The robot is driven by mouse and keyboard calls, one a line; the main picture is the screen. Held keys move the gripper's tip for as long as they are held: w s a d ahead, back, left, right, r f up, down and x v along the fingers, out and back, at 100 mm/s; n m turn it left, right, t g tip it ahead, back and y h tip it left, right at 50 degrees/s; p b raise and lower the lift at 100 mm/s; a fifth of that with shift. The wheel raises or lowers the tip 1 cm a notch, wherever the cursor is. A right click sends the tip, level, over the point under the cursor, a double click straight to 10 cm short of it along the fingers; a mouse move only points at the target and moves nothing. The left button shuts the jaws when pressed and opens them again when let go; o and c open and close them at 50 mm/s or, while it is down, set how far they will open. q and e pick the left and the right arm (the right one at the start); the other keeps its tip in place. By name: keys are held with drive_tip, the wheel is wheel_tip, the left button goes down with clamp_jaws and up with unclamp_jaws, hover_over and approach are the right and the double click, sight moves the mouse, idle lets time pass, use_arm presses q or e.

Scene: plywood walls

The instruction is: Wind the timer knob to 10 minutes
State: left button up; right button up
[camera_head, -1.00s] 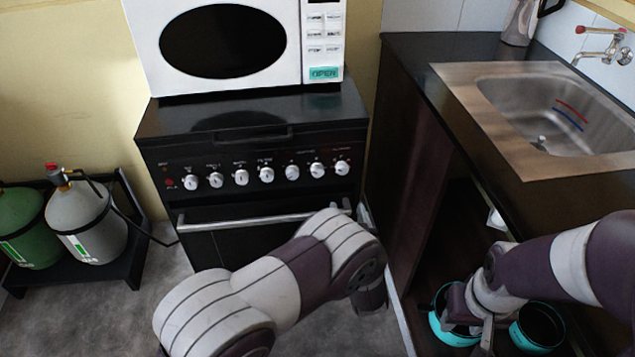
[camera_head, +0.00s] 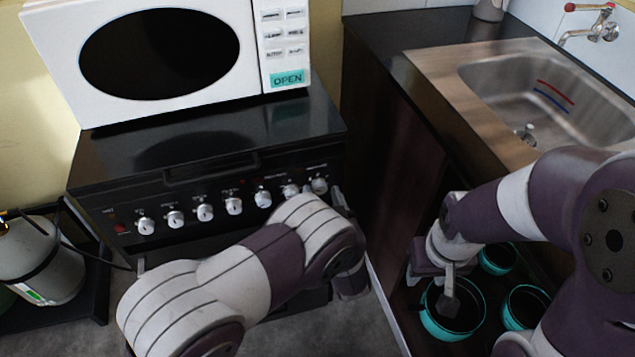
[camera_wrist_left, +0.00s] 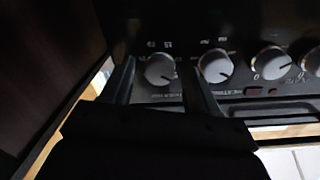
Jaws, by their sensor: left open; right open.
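The timer knob (camera_head: 320,185) is the rightmost of a row of silver knobs on the black stove's front panel. In the left wrist view, which looks upside down, the timer knob (camera_wrist_left: 160,70) sits between the two dark fingers of my left gripper (camera_wrist_left: 161,82). The fingers are open, one on each side, and I cannot tell whether they touch it. In the head view my left gripper (camera_head: 337,197) is at the knob, mostly hidden behind my forearm. My right gripper (camera_head: 447,290) is open, low at the right, over a teal pot (camera_head: 452,334).
The stove (camera_head: 200,160) carries a white microwave (camera_head: 252,60). A dark counter (camera_head: 410,50) with a steel sink (camera_head: 540,95) stands to the right. More teal pots (camera_head: 522,308) are in the open space below it. A gas cylinder (camera_head: 40,262) stands at left.

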use_arm(q)
drive_tip(key=shift+r, duration=0.1)
drive_tip(key=c, duration=1)
drive_tip(key=shift+c, duration=0.2)
drive_tip(key=shift+n+b, duration=0.65)
drive_tip(key=shift+n, duration=1.25)
drive_tip(key=shift+n+b, duration=0.7)
drive_tip(key=shift+n, duration=1.2)
idle(1.3)
drive_tip(key=o, duration=1)
drive_tip(key=shift+o, duration=0.2)
